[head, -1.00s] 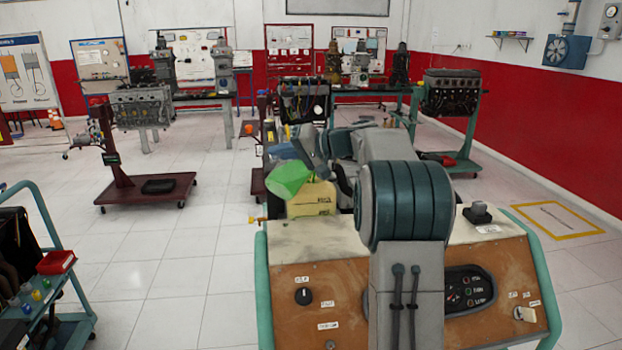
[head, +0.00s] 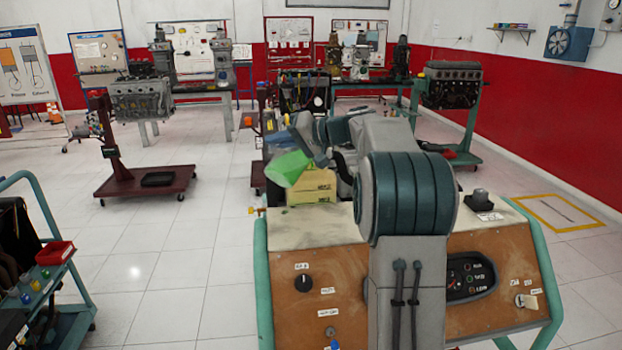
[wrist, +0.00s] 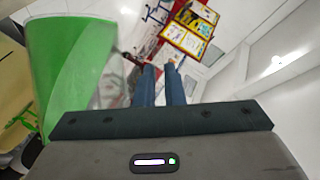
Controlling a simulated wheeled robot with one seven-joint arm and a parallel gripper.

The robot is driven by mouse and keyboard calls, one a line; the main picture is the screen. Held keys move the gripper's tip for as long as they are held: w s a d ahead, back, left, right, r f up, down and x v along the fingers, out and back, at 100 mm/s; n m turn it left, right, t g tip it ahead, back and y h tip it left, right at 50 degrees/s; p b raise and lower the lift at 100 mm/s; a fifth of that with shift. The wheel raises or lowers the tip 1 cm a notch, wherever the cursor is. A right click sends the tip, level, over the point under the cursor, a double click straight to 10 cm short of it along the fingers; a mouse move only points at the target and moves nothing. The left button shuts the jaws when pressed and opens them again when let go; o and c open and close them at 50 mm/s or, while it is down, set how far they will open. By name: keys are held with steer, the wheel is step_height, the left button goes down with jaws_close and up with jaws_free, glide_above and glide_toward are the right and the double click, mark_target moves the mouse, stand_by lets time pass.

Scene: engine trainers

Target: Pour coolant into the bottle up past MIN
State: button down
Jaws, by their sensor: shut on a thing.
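A green jug (head: 288,168), tilted, is at the left end of my arm, in front of a yellow box. In the wrist view the green jug (wrist: 70,65) fills the upper left, with green in it and a clearer band along its right side. My gripper (wrist: 160,75) has its two dark blue fingers close together beside the jug; the gripper is shut on the jug, though the grip point itself is not clear. In the head view the gripper (head: 318,148) is partly hidden by my arm. The bottle and its MIN mark cannot be made out.
The yellow box (head: 312,190) with printed labels stands on the trainer behind its wooden control panel (head: 330,285). A black knob block (head: 480,200) is at the right of the trainer top. Engine stands are farther back; open white floor lies to the left.

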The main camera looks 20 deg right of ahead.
mark_target(276, 163)
steer(key=f+b, duration=0.1)
steer(key=f+n+b, duration=0.1)
steer(key=b, duration=0.1)
steer(key=a+b, duration=0.1)
steer(key=shift+s+f+h+b, duration=0.3)
steer(key=shift+f+h+b, duration=0.05)
steer(key=shift+f+h, duration=0.05)
steer(key=shift+r+n, duration=0.25)
steer(key=shift+n, duration=0.05)
steer(key=s+a+f+n+h+b, duration=0.1)
steer(key=b, duration=0.2)
steer(key=shift+b, duration=0.35)
steer(key=shift+s+a+f+n+t+h+b, duration=0.15)
steer(key=shift+s+a+f+n+b, duration=0.2)
steer(key=shift+f+b, duration=0.65)
steer(key=shift+s+a+f+n+t+h+b, duration=0.15)
steer(key=shift+a+f+n+b, duration=0.2)
steer(key=shift+b, duration=1.2)
steer(key=shift+s+a+f+n+t+b, duration=0.1)
steer(key=shift+s+a+f+n+b, duration=0.45)
steer(key=shift+b, duration=0.7)
steer(key=shift+w+f+m, duration=0.15)
steer(key=shift+w+m, duration=0.1)
steer(key=shift+w, duration=0.05)
steer(key=shift+f, duration=0.1)
